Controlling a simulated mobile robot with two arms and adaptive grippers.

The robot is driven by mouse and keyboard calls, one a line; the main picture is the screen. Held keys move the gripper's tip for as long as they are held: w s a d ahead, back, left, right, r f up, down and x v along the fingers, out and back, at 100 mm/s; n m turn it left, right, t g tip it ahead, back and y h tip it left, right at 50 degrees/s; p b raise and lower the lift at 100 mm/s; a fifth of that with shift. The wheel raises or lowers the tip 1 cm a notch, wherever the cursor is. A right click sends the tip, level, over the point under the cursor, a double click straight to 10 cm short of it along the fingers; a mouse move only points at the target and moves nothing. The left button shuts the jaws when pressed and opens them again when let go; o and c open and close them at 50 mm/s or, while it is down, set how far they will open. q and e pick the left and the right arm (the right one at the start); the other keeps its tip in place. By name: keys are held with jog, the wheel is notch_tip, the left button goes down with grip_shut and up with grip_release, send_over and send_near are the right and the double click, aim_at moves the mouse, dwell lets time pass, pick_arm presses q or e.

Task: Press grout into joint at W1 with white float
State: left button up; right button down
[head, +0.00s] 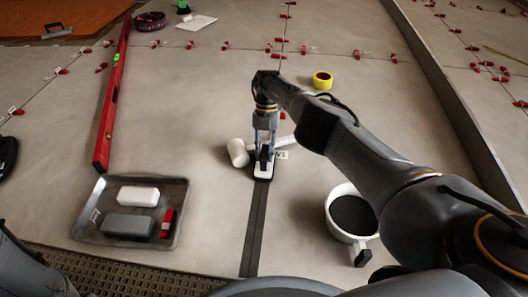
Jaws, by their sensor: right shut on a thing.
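The fingers hide much of the float. The float sits at the top of the dark joint (256,222), which runs from there toward me. The small W1 label (281,155) lies just right of the gripper, partly hidden. A white pot of dark grout (353,214) stands to the right. Part of my left arm shows at the lower left, but its gripper is out of view.
A white cylinder (238,153) lies close left of the gripper. A metal tray (84,232) with white, grey and red blocks is at lower left. A red level (112,97) lies at left. A yellow tape roll (322,80) and red clips (283,57) lie beyond.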

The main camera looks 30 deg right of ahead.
notch_tip(320, 180, up, 8)
jog(key=p, duration=0.6)
jog(key=shift+f, duration=0.2)
jog(key=shift+a, duration=0.1)
jog(key=shift+f, duration=0.15)
